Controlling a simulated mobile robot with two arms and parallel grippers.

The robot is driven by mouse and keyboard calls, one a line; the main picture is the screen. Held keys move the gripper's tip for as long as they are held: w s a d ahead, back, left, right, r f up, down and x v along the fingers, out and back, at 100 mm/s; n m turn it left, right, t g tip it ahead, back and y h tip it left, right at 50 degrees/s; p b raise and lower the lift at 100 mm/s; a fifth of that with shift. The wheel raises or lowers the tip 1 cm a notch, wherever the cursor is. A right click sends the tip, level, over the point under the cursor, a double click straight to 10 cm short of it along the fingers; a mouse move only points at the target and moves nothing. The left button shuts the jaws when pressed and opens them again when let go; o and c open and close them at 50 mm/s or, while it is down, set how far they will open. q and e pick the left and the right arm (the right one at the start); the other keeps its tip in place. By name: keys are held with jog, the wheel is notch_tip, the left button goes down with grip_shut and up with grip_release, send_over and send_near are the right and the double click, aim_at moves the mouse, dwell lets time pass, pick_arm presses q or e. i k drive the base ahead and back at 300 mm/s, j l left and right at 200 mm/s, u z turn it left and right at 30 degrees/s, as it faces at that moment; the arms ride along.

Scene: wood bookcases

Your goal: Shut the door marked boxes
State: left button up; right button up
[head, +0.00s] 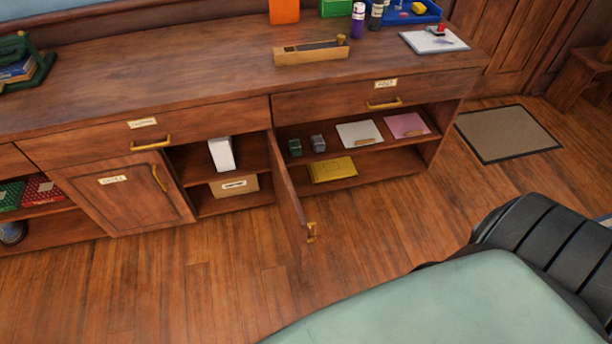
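A wooden cabinet door (289,196) stands open, swung out from the cabinet front and seen almost edge-on. Its brass handle (311,232) is near its free end, on the right-hand side. No label can be read on this door, so I cannot confirm that it is the one marked boxes. The compartment to its left shows a white box (222,154) on the shelf and a labelled cardboard box (234,186) below. Neither of my grippers is in view.
The drawers above look shut. A wooden holder (311,52) lies on the countertop. The floor (235,270) before the cabinet is clear; a mat (507,133) lies at right.

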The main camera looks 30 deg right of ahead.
aim_at(293, 219)
jog(key=k+l, duration=0.1)
jog(key=l, duration=0.3)
jog(key=l+u, duration=0.1)
jog(key=l, duration=0.3)
jog(key=k+l+u, duration=0.1)
jog(key=l, duration=0.25)
jog(key=k+l, duration=0.15)
jog(key=l, duration=0.25)
jog(key=k+l+u, duration=0.1)
jog(key=l, duration=0.25)
jog(key=k+l, duration=0.15)
jog(key=l, duration=0.25)
jog(key=u, duration=0.05)
